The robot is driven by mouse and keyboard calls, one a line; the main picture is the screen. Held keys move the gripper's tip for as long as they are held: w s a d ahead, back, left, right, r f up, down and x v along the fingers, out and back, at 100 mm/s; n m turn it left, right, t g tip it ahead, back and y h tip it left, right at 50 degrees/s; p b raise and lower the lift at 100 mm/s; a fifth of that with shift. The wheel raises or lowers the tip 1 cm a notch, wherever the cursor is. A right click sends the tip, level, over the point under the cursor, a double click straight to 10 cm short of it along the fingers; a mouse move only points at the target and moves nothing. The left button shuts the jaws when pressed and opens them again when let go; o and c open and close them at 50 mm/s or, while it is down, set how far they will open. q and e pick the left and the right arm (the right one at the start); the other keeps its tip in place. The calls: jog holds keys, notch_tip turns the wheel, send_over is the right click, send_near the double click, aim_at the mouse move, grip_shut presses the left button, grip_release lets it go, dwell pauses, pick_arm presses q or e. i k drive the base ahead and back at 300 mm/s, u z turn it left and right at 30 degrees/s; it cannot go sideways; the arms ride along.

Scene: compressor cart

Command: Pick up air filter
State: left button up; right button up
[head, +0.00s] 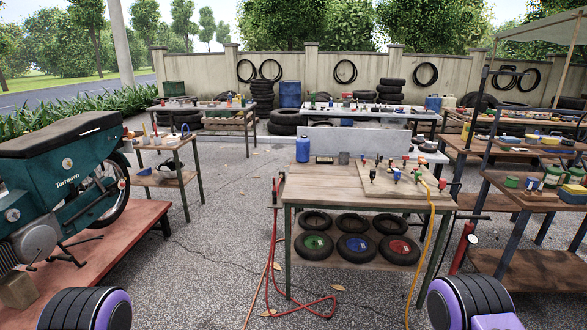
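I cannot pick out the air filter for certain. The wooden workbench (322,187) in the middle carries a board (412,190) with several small red, blue and black fittings on it, too small to tell apart. A small dark grey cylinder (343,157) and a blue bottle (303,150) stand at the bench's back left. Neither of my grippers shows; only purple-and-black parts of my arms are at the bottom left and bottom right.
A green motorcycle (70,180) stands on a red platform (118,238) at left. Shelves with tins (550,176) stand at right. A red hose (274,255) and a yellow hose (421,262) hang from the bench. Several tyres (355,247) lie on its lower shelf. Open paving lies in front.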

aim_at(319, 160)
jog(key=z, duration=0.35)
jog(key=i, duration=1.7)
jog(key=z, duration=0.4)
